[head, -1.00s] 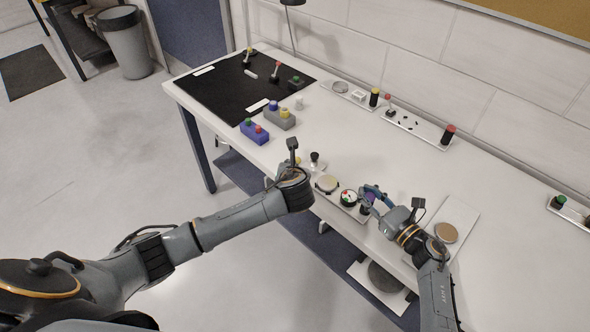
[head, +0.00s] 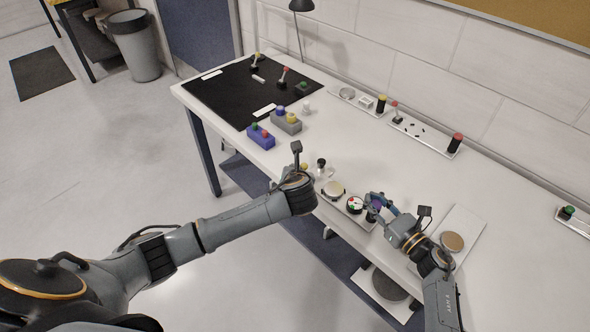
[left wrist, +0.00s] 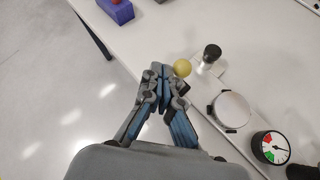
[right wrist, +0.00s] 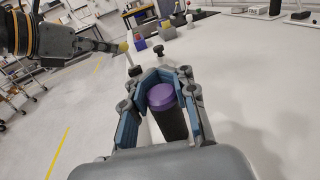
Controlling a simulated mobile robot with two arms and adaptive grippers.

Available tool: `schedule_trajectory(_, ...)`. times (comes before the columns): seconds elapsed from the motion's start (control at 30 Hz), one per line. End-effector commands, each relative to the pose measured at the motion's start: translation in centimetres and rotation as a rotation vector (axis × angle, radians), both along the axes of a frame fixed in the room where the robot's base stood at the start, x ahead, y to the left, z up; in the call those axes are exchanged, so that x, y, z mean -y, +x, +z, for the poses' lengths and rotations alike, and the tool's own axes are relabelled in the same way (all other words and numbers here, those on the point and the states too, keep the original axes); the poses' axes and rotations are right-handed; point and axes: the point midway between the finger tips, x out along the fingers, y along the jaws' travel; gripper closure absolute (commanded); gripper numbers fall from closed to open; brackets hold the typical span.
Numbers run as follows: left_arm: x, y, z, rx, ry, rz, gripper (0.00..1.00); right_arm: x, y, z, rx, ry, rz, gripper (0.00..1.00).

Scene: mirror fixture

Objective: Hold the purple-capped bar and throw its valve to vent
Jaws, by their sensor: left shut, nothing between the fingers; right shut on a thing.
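The purple-capped bar (right wrist: 161,97) is dark and upright, between the fingers of my right gripper (right wrist: 164,78), which is shut on it. In the head view my right gripper (head: 375,206) is at the front edge of the bench; its fingers partly hide the bar. My left gripper (left wrist: 163,92) is shut and empty, its tips just left of a yellow ball knob (left wrist: 182,67). I cannot tell whether they touch it. A black-topped post (left wrist: 211,54) on a pale plate stands beside the knob. Whether the knob is the valve's handle, and its setting, I cannot tell.
Between the grippers are a round pale disc (left wrist: 232,109) and a dial gauge (left wrist: 270,147) with red and green marks. Blue (head: 261,136) and grey (head: 287,121) button boxes stand farther left. A black mat (head: 235,92) covers the far-left bench. The bench's middle is clear.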

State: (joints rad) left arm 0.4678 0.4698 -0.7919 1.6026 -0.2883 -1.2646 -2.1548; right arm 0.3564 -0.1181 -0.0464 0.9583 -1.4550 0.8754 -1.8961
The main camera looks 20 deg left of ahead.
Motion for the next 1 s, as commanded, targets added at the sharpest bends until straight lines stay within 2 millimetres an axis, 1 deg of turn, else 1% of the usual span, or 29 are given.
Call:
schedule_trajectory(0.53, 0.0, 0.0, 0.1, 0.000, 0.000, 0.000, 1.00, 0.1, 0.0, 0.0, -0.001, -0.001, -0.001, 1.00)
schedule_trajectory(0.87, 0.0, 0.0, 1.4, 0.001, 0.000, 0.000, 1.00, 0.1, 0.0, 0.0, -0.001, -0.001, -0.001, 1.00)
schedule_trajectory(1.0, 0.0, 0.0, 1.6, 0.000, 0.001, -0.001, 1.00, 0.1, 0.0, 0.0, -0.001, -0.001, -0.001, 1.00)
